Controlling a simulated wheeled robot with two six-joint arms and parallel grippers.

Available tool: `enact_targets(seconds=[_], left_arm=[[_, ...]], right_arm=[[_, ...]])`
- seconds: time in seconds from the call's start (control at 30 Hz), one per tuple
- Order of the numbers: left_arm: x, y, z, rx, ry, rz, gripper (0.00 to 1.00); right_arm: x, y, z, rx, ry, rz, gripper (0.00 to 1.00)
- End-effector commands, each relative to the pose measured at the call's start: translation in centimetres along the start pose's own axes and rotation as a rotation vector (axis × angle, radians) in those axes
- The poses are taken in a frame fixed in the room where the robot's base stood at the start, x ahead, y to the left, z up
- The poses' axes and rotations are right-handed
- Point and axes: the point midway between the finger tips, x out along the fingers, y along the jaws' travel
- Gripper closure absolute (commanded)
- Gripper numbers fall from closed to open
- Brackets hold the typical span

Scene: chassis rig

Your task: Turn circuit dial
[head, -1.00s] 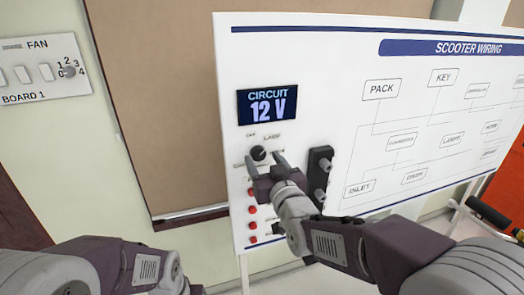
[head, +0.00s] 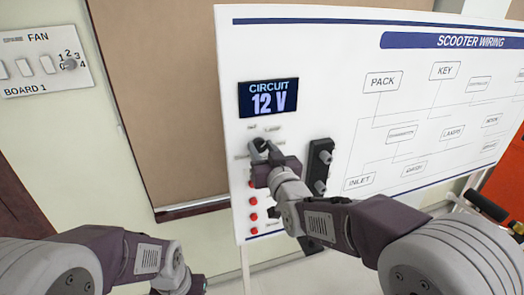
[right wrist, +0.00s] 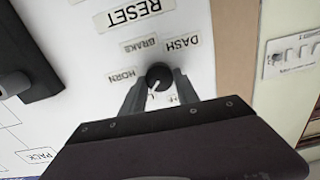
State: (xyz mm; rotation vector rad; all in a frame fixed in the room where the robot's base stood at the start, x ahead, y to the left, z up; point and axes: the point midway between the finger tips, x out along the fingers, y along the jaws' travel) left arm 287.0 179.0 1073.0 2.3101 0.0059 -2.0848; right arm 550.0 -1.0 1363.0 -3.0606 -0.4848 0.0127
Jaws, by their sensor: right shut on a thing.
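The circuit dial is a small round black knob (head: 258,145) on the white wiring panel (head: 350,60), below the display (head: 268,99) reading "CIRCUIT 12 V". My right gripper (head: 263,151) is at the dial and covers part of it in the head view. In the right wrist view the dial (right wrist: 159,74) sits between the fingertips of my right gripper (right wrist: 155,85), which is shut on it. A pale pointer mark shows on the dial. Labels DASH, BRAKE and HORN surround it, upside down. My left arm is low at the left; its gripper's jaws cannot be made out.
A black block with grey posts (head: 318,168) stands out from the panel just right of my right gripper. Red buttons (head: 253,216) run down the panel below the dial. A switch board marked FAN (head: 40,62) is on the wall at far left.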

Motion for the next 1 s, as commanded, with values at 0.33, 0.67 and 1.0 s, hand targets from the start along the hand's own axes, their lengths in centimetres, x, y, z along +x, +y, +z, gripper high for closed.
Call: enact_targets(seconds=[0.33,0.67,1.0], left_arm=[[4.2,-0.1,0.4,0.000,0.000,0.000,1.00],[8.5,-0.2,0.9,0.000,0.000,0.000,1.00],[11.5,-0.2,1.2,0.000,0.000,0.000,1.00]], right_arm=[[0.0,0.1,0.6,0.249,0.005,-0.001,1.00],[0.0,0.2,0.7,0.563,0.004,-0.001,1.00],[0.0,0.3,0.5,0.828,0.002,-0.001,1.00]])
